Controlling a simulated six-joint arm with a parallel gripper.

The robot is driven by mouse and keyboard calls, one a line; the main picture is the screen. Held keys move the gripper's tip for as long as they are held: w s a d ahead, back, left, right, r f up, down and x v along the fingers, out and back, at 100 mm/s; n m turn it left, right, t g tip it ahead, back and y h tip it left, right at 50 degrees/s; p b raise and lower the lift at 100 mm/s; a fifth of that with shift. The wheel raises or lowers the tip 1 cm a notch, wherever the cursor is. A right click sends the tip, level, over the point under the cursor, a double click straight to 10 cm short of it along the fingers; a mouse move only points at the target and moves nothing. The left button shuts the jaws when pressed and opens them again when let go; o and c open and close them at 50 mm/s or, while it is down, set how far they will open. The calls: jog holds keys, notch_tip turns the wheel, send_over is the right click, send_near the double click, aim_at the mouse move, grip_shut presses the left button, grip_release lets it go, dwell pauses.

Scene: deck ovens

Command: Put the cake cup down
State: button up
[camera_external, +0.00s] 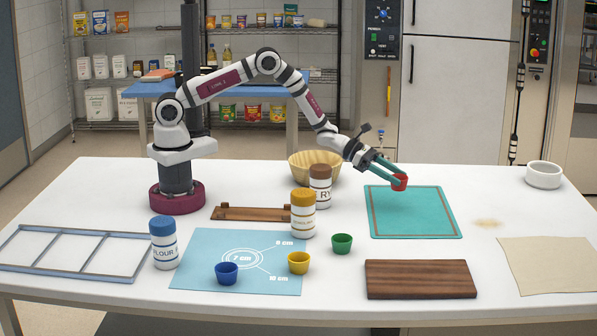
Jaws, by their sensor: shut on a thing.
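A small red cup (400,182) is at the tip of my gripper (397,176). My gripper's teal fingers are shut on it. The cup appears upright, over the upper part of the teal mat (432,221) with a brown border line. I cannot tell whether its base touches the mat or is a little above it. Three similar cups stand on the table: a blue cup (227,273) and a yellow cup (299,263) on the light blue printed mat (200,250), and a green cup (342,244) to the right of that mat.
A wicker basket (308,163), a brown-lidded jar (320,187) and a yellow-lidded jar (303,214) stand left of the teal mat. A dark wooden board (420,279) lies in front. A white bowl (543,175) and a beige cloth (552,266) are at right. Most of the teal mat is clear.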

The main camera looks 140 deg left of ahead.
aim_at(395, 203)
jog(key=shift+s+a+f, duration=0.2)
jog(key=shift+a+f, duration=0.25)
jog(key=shift+a, duration=0.15)
jog(key=shift+s+a+f, duration=0.15)
jog(key=shift+a+f, duration=0.3)
jog(key=shift+a, duration=0.15)
jog(key=shift+f, duration=1.85)
jog(key=o, duration=1.4)
jog(key=shift+f, duration=0.15)
jog(key=shift+o, duration=0.2)
